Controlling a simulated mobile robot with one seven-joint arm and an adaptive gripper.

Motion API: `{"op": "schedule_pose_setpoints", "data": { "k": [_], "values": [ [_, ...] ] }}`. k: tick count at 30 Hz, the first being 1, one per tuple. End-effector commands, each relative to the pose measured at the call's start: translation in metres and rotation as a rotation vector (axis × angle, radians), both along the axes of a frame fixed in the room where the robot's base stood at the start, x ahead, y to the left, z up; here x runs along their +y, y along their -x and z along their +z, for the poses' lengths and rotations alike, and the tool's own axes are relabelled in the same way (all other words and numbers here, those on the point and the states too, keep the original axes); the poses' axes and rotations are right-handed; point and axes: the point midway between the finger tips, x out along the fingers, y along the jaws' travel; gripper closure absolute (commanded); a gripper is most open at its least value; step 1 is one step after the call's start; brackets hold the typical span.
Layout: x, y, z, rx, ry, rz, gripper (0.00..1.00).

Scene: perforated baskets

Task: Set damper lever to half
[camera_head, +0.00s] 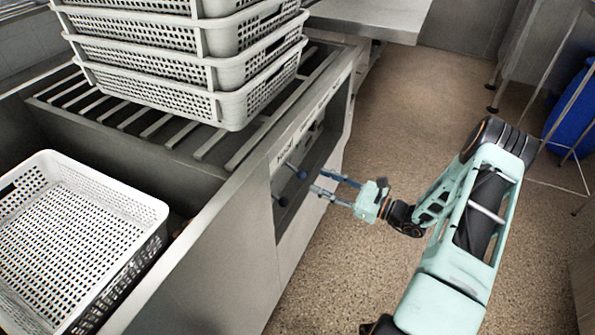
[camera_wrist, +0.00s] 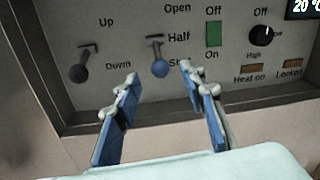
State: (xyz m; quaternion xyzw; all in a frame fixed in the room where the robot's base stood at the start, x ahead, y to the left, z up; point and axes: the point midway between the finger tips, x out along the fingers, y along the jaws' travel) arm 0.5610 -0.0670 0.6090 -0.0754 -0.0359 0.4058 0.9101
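The damper lever (camera_wrist: 160,68) has a round blue knob on a dark stem and sits on a grey control panel. Its scale reads Open, Half and a partly hidden "Sh" label from top to bottom. The knob hangs low, below Half and level with the "Sh" label. In the head view, the blue knob (camera_head: 301,174) shows just left of my fingertips. My gripper (camera_wrist: 158,76) is open and empty, with its blue-padded fingers to either side of the knob in the wrist picture. In the head view, my gripper (camera_head: 318,181) points at the panel, apparently short of the knob.
A dark-knobbed Up/Down lever (camera_wrist: 78,73) is left of the damper lever. A green switch (camera_wrist: 214,34) and a black dial (camera_wrist: 261,36) are to the right. Stacked baskets (camera_head: 190,95) stand on the slatted top; another basket (camera_head: 130,210) is at left.

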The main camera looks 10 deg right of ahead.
Motion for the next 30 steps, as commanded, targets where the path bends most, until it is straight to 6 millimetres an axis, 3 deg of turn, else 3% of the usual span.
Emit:
{"op": "schedule_pose_setpoints", "data": {
  "k": [6,13,26,30],
  "values": [
    [0.034,-0.028,-0.002,-0.001,0.004,0.008,0.62],
    [0.06,-0.052,-0.002,0.001,0.005,0.006,0.62],
    [0.07,-0.061,0.0,0.001,0.004,0.004,0.62],
    [0.07,-0.061,0.0,0.0,0.005,0.004,0.74]
  ]
}}
